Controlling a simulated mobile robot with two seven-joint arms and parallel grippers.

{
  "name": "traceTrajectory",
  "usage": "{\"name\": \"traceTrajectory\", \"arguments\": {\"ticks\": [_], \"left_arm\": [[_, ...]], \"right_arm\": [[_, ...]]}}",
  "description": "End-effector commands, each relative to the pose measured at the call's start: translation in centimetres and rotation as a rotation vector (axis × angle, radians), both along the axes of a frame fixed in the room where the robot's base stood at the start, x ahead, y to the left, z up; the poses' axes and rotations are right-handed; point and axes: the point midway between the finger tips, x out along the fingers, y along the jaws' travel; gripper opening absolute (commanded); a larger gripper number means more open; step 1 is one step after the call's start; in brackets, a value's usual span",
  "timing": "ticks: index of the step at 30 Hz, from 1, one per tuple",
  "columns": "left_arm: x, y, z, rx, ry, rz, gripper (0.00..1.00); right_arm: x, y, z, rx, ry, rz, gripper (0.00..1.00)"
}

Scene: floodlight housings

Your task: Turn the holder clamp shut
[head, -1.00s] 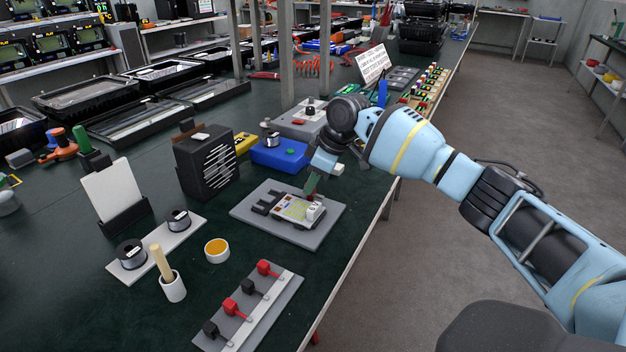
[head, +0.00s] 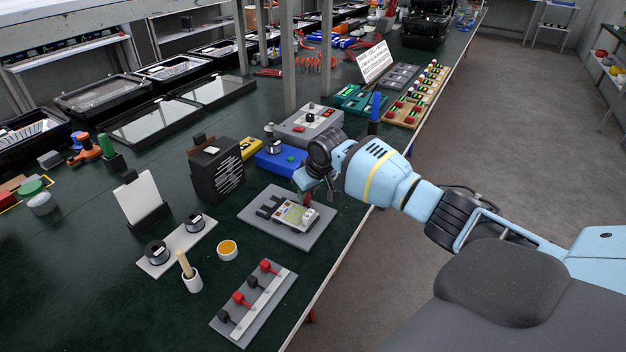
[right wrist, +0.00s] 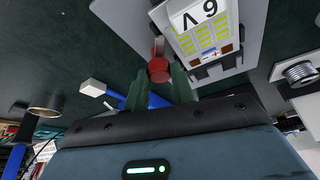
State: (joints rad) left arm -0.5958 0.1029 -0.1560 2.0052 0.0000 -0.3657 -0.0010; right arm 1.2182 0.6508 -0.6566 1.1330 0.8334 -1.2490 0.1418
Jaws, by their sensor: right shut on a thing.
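The holder is a grey plate (head: 262,207) on the bench with a white and yellow-green device (head: 297,215) lying in it. The device shows larger in the right wrist view (right wrist: 205,40), with its display marks and green rows. The red clamp handle (right wrist: 158,68) stands beside the device's edge, between the green fingers of my right gripper (right wrist: 159,80). My right gripper is shut on this handle. In the head view my right gripper (head: 306,194) is over the device's far side and partly hides the handle. My left gripper is not in view.
A blue box (head: 279,160) and a black speaker-like box (head: 216,173) stand behind the holder. A plate with red and black levers (head: 253,303) lies in front. A yellow-filled cup (head: 228,249) is to the left. The bench edge runs close on the right.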

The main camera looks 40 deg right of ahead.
Motion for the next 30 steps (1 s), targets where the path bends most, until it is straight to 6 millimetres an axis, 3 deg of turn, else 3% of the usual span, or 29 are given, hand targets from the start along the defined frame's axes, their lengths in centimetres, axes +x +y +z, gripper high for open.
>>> {"name": "traceTrajectory", "arguments": {"ticks": [1, 3, 15, 30], "left_arm": [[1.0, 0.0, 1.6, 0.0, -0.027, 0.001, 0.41], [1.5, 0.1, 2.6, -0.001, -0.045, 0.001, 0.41], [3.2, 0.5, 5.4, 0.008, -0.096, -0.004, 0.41], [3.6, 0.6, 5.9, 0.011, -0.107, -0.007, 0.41]], "right_arm": [[0.2, 0.3, 1.3, 0.004, -0.011, -0.044, 0.02], [0.2, 0.3, 1.2, 0.005, -0.01, -0.112, 0.02], [0.3, 0.5, 0.7, 0.004, -0.007, -0.491, 0.02], [0.3, 0.6, 0.1, 0.002, -0.002, -0.87, 0.02]]}}
